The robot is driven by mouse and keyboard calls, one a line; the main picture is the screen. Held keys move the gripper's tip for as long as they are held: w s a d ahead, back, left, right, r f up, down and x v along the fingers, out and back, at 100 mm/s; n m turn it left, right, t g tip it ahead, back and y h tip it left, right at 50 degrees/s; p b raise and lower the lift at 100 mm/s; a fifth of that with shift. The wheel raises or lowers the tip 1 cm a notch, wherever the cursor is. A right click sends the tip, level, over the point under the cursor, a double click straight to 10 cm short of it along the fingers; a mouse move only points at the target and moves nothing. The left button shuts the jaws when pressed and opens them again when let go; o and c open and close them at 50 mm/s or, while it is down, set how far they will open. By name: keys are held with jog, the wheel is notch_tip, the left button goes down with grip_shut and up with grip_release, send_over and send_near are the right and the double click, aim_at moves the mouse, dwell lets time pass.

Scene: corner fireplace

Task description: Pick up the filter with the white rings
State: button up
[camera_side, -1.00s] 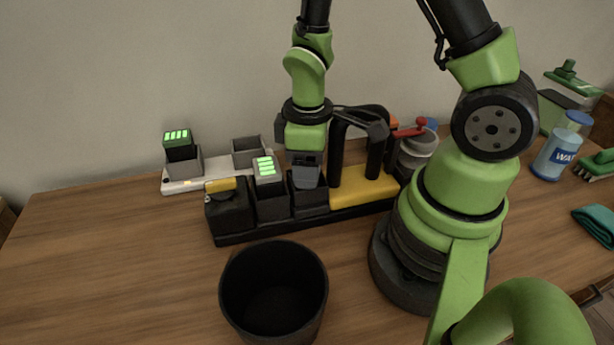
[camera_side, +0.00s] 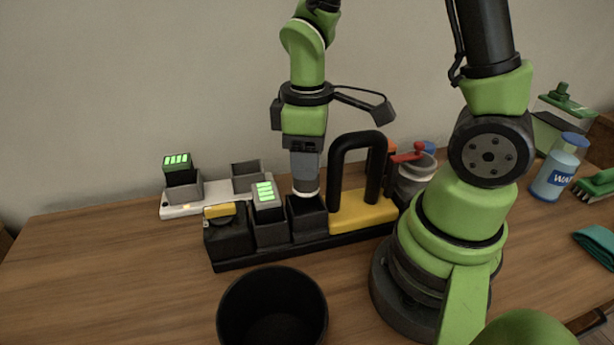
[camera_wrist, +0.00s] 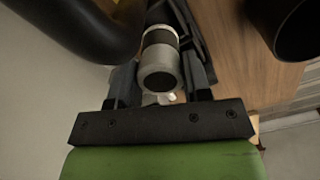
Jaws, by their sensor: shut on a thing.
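The filter with the white rings (camera_side: 306,192) hangs upright from my gripper (camera_side: 305,172), with its pale lower end showing just above the open black bin of the rack. In the wrist view the filter (camera_wrist: 159,55) is a pale and dark banded cylinder with a dark round end, between the two fingers of my gripper (camera_wrist: 160,85). My gripper is shut on it. In the side view the fingers hide the filter's upper part.
The black rack (camera_side: 240,262) also holds a green-lit block (camera_side: 265,193) and a yellow base with a black arch (camera_side: 357,140). A white charger strip (camera_side: 190,209) is behind it. A black bucket (camera_side: 272,300) stands in front. The left table is clear.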

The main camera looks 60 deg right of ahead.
notch_tip(320, 180, up, 12)
jog(key=shift+f, duration=0.2)
dwell(1.4)
jog(key=s+a+f+n, duration=0.2)
jog(key=s+a+n, duration=0.1)
jog(key=a+n, duration=0.3)
jog(key=s+a+f+n, duration=0.3)
jog(key=a, duration=0.6)
jog(key=shift+d+f, duration=0.1)
jog(key=shift+f, duration=2.4)
jog(key=shift+f, duration=0.1)
jog(key=shift+f, duration=0.95)
jog(key=shift+c, duration=0.4)
notch_tip(320, 180, up, 2)
jog(key=shift+r, duration=0.1)
